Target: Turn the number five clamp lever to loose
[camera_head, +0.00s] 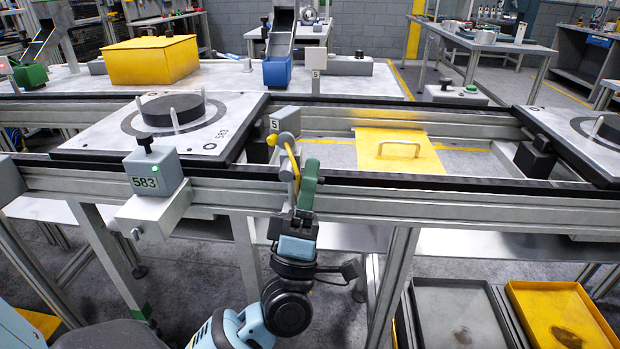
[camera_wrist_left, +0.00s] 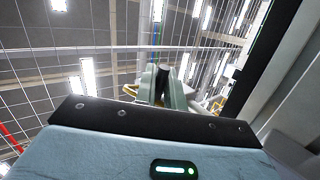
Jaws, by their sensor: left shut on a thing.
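The lever's held part is not clear there. My right gripper is not in view.
A pallet (camera_head: 90,140) with a dark disc sits left of the clamp, marked 583. A grey box (camera_head: 153,172) labelled 583 stands on the near rail. A yellow plate with a handle (camera_head: 400,150) lies to the right. Grey and yellow trays (camera_head: 510,300) stand lower right.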

